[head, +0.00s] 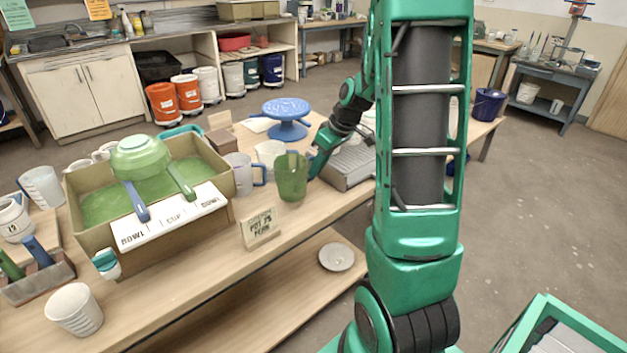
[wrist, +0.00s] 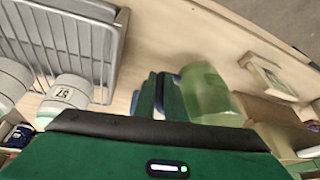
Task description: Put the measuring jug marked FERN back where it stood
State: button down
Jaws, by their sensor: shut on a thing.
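A green see-through jug (head: 291,178) is at the front of the bench, right of a clear jug with a blue handle (head: 243,174). My gripper (head: 316,168) reaches it from the right and is shut on it, at its handle side. In the wrist view the jug (wrist: 208,88) sits just right of my green fingers (wrist: 160,96), which partly hide its handle. It looks upright in the head view. I cannot tell whether its base touches the bench. No FERN mark is readable on it.
A small lettered sign (head: 261,229) stands in front of the jug. A cardboard-coloured tub (head: 82,232) of green glaze is to the left. A grey draining rack (head: 350,182) and blue turntable (head: 287,112) are close by. A dish (head: 337,257) lies on the lower shelf.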

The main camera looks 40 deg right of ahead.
jog(key=shift+f, duration=1.9)
jog(key=c, duration=1.8)
grip_release()
jog(key=v, duration=1.2)
jog(key=s+a+m+g, duration=0.1)
jog(key=s+a+m, duration=0.2)
jog(key=s, duration=0.5)
jog(key=s+a+m+g+h, duration=0.1)
jog(key=s+a+m, duration=0.2)
jog(key=s, duration=0.5)
jog(key=s+a+m+g, duration=0.2)
jog(key=s+a, duration=0.3)
jog(key=s, duration=0.3)
jog(key=shift+s+a+f+m+h, duration=0.15)
jog(key=shift+s+m+h, duration=0.1)
jog(key=shift+m+h, duration=0.25)
